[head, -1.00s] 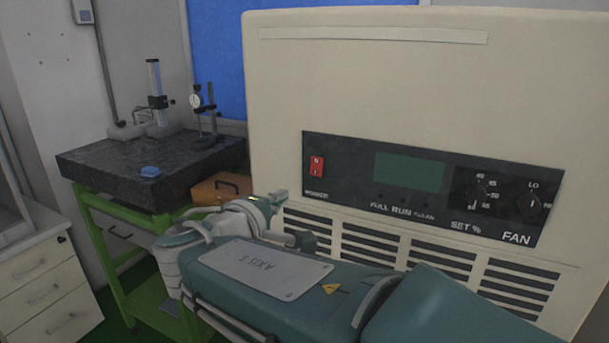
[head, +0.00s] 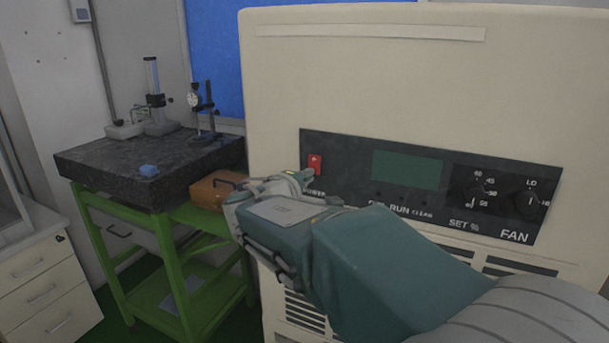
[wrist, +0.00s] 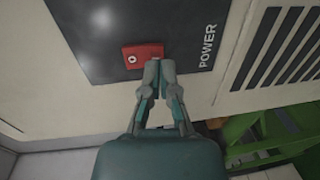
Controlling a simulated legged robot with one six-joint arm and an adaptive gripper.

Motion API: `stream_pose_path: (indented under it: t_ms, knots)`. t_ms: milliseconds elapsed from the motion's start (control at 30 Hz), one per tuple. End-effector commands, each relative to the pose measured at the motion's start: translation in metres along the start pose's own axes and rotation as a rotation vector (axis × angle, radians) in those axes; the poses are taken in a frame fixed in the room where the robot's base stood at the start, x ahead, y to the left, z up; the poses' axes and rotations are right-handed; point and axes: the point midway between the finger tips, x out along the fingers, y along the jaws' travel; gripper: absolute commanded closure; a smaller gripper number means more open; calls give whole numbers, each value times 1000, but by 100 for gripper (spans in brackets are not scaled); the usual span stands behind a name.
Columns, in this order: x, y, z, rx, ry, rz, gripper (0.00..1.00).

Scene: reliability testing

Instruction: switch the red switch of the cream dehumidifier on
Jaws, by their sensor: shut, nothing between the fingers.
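The cream dehumidifier (head: 370,85) fills the right side of the head view. Its dark panel (head: 340,150) carries the red switch (head: 315,164) at the left end, above the POWER label. In the wrist view the red switch (wrist: 143,57) shows a round white mark at its left end. My gripper (wrist: 159,66) is shut and empty, its fingertips at the lower right edge of the switch. I cannot tell whether they touch it. In the head view my gripper (head: 306,177) is just below the switch, and my arm covers part of the panel's lower edge.
Dials (head: 503,200) and a green display (head: 407,169) sit right of the switch. A green stand (head: 180,250) with a dark stone plate (head: 110,165) and an orange-brown box (head: 212,190) stands left. White drawers (head: 40,285) are at far left.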

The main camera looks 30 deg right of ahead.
Motion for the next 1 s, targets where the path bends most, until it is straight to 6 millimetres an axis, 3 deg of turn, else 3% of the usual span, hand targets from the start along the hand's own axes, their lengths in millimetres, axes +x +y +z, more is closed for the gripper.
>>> stream_pose_path:
  t_ms: [133,567,1000]
  knots:
    - [11,0,0,-1,0,0,100]
    - [19,-2,0,0,-1,-1,100]
    - [16,-4,-6,-1,0,-1,100]
